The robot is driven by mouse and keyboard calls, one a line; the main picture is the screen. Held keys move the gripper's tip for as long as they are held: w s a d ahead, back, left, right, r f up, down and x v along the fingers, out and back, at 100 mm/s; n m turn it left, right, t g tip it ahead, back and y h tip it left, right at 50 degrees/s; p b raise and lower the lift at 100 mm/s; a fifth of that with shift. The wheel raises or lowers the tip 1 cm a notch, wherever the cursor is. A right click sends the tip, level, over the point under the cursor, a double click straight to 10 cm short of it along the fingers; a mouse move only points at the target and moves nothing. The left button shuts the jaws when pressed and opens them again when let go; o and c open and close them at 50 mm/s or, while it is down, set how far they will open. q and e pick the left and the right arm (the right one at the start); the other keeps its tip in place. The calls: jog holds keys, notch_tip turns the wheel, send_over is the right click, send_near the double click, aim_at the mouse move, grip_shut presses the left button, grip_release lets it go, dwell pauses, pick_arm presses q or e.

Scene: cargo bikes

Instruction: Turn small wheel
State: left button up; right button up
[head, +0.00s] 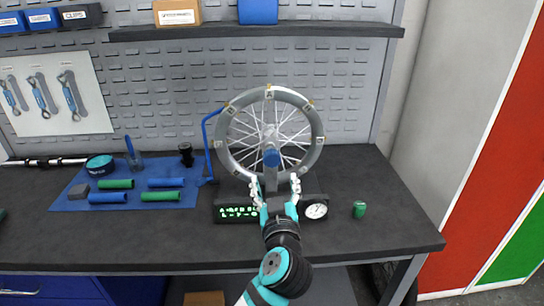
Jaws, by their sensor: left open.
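The small wheel (312,148) is a grey spoked rim with a blue hub (271,157), standing upright on a stand on the dark workbench. Small tags sit around its rim. My left gripper (274,187) is open at the wheel's lower edge, with one white finger on each side of the stand's upright below the hub. I cannot tell whether the fingers touch the wheel. The gripper hides part of the stand's base. My right gripper is not in view.
A dial gauge (316,211) and a green-lit display (238,213) flank my gripper. A green object (359,209) stands at the right. A blue mat (75,203) with grips and tools lies left.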

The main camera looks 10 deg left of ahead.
aim_at(272, 161)
pick_arm(q)
jog(key=p+x, duration=0.2)
jog(key=x, duration=0.8)
grip_shut()
